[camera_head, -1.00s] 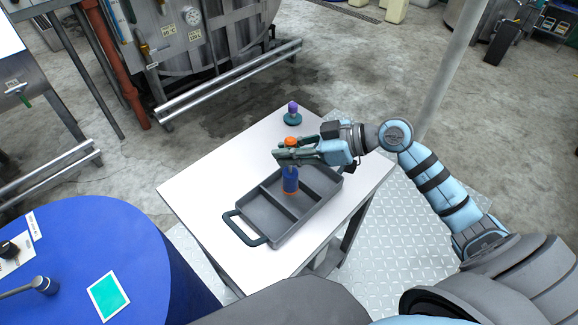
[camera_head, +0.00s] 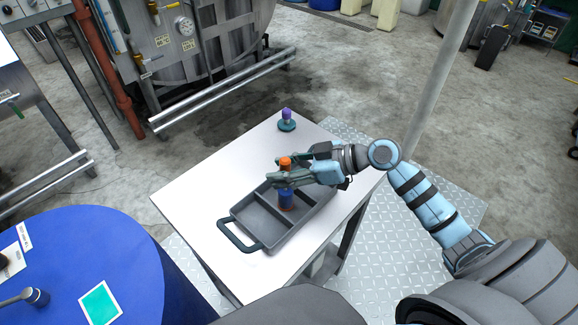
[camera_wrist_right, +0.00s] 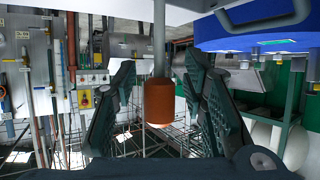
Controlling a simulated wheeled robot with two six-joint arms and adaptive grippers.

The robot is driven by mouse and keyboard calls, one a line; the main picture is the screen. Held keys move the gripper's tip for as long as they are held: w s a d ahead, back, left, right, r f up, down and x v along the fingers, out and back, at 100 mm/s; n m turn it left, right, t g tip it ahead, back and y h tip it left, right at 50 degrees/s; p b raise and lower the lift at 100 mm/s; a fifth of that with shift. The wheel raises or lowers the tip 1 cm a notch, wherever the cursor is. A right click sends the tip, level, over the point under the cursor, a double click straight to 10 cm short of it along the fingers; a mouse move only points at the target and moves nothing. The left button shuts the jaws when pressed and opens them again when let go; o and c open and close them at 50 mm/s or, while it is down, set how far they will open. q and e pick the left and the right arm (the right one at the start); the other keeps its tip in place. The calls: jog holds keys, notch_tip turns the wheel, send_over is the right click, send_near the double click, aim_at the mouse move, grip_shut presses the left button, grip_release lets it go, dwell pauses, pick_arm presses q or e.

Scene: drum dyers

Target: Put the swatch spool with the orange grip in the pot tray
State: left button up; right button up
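The swatch spool with the orange grip (camera_head: 285,162) has a blue body (camera_head: 286,200) and stands upright at the pot tray. Its base appears to be inside a middle compartment, though the fingers partly hide the spool. The pot tray (camera_head: 262,244) is dark grey, divided, with a loop handle at its near left end. My right gripper (camera_head: 276,174) is around the spool, just below the orange top. In the right wrist view the orange grip (camera_wrist_right: 158,102) sits between the two fingers (camera_wrist_right: 160,105), with gaps on both sides. My left gripper is out of view.
The tray lies on a white table (camera_head: 190,200). A purple-topped spool with a teal base (camera_head: 287,122) stands at the table's back corner. A blue drum (camera_head: 90,240) with a teal swatch card (camera_head: 101,303) is at the left. A pole (camera_head: 440,90) rises behind my right arm.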

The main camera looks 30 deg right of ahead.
jog(key=p+v, duration=0.5)
jog(key=v, duration=0.7)
jog(key=shift+r+p, duration=0.15)
jog(key=shift+p, duration=0.2)
jog(key=shift+s, duration=0.1)
